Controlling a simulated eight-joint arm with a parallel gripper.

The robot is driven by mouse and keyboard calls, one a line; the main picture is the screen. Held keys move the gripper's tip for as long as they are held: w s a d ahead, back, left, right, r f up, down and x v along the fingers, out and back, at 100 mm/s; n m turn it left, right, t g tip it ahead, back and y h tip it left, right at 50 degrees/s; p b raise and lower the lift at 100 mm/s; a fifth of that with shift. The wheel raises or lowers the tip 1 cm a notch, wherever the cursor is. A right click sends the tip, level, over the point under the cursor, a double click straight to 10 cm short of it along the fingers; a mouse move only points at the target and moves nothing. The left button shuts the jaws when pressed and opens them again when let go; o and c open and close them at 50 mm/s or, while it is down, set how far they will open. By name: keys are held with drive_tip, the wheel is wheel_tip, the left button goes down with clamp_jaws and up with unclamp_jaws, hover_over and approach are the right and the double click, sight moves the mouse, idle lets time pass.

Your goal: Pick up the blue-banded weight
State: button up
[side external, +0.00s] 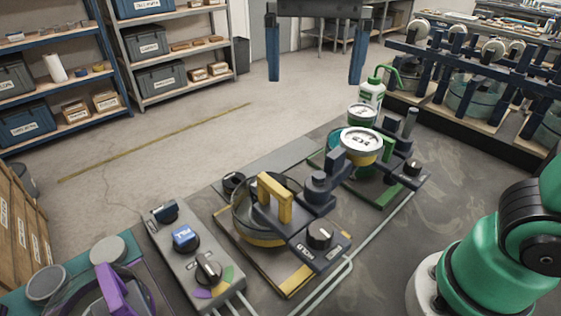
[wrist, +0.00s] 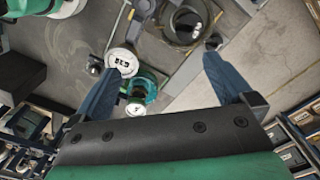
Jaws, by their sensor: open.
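My gripper (side external: 314,80) hangs high at the top of the side view, its two blue fingers pointing down and wide apart with nothing between them. In the wrist view my gripper (wrist: 165,58) is open above the bench. A round white-topped weight (side external: 362,138) has a yellow band and sits on the green-based fixture; its white top (wrist: 122,62) shows by the left finger in the wrist view. A second white-topped weight (side external: 362,113) stands behind it, with green below its top. I cannot make out a blue band on any weight.
A yellow-handled lever fixture (side external: 274,200) and a control box (side external: 184,240) with a blue knob stand in front. A dark rack (side external: 470,75) is at right; open floor (side external: 180,140) lies at left.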

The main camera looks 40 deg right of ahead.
drive_tip(key=w+a+n, duration=0.2)
drive_tip(key=w+n, duration=0.4)
drive_tip(key=n, duration=0.7)
drive_tip(key=shift+n, duration=0.3)
drive_tip(key=f, duration=1.4)
drive_tip(key=shift+w+a+f, duration=0.15)
drive_tip(key=shift+w+f, duration=0.05)
drive_tip(key=shift+f, duration=3.1)
drive_tip(key=shift+c, duration=0.2)
clamp_jaws()
